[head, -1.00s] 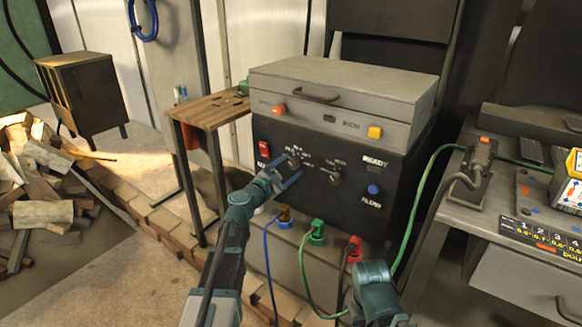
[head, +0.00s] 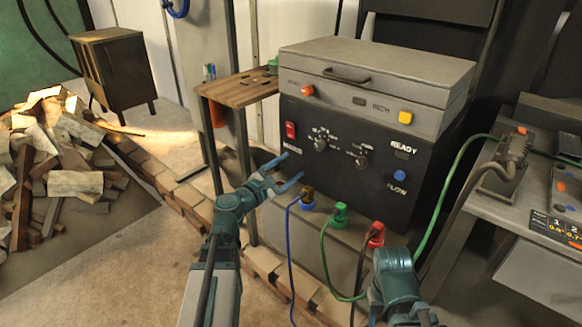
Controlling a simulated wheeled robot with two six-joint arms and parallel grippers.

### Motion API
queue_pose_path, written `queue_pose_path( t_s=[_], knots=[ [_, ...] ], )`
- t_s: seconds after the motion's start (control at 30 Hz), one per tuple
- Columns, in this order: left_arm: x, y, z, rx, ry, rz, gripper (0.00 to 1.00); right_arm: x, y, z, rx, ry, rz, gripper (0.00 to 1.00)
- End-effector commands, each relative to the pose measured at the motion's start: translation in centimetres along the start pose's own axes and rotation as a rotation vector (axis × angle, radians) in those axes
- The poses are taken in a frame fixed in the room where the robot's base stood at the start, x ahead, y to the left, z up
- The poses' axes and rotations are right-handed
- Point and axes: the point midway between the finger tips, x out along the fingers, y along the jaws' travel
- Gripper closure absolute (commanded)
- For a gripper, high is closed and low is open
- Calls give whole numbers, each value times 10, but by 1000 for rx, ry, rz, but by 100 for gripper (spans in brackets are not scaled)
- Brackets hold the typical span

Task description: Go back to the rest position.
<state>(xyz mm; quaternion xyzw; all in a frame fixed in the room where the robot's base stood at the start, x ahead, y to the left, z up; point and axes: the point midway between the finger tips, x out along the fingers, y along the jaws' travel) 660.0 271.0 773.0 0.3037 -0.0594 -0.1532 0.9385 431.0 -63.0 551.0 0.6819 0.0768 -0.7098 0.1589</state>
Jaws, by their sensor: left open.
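My left gripper (head: 294,170) is open and empty. It is in front of the lower left of the black control panel (head: 335,180), clear of the knobs, with its two blue-tipped fingers apart. The panel carries a red switch (head: 290,130), a left knob (head: 320,144), a right knob (head: 361,162) and a blue button (head: 400,189). Part of my right arm shows at the bottom right, but its fingers are not visible.
Brown, green (head: 340,214) and red (head: 376,234) plugs with hanging cables stand below the panel. A small wooden table (head: 238,90) is left of the machine. A wood pile (head: 65,160) lies at far left. A bench (head: 545,205) with a thick cable stands at right.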

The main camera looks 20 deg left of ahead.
Motion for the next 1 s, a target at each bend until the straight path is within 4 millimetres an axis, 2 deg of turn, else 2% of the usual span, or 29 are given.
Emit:
queue_pose_path(
  t_s=[0.27,0.37,0.47,0.57,0.6,0.67,0.7,0.8,0.9,1.0],
  knots=[
    [0,-1,0,2,0,-2,28,0,0,0,0,0,0,50],
    [5,-15,4,47,-3,-45,28,0,0,0,0,0,0,50],
    [13,-57,14,178,-15,-170,28,0,0,0,0,0,0,50],
    [18,-125,25,396,-46,-377,28,0,0,0,0,0,0,50],
    [17,-155,28,496,-66,-471,28,0,0,0,0,0,0,50],
    [10,-198,30,652,-102,-620,28,0,0,0,0,0,0,50],
    [3,-227,30,760,-131,-725,28,0,0,0,0,0,0,50],
    [-24,-288,24,1024,-214,-986,28,0,0,0,0,0,0,50],
    [-57,-329,13,1265,-304,-1236,28,0,0,0,0,0,0,50],
    [-86,-350,2,1456,-381,-1451,28,0,0,0,0,0,0,50]
  ],
)
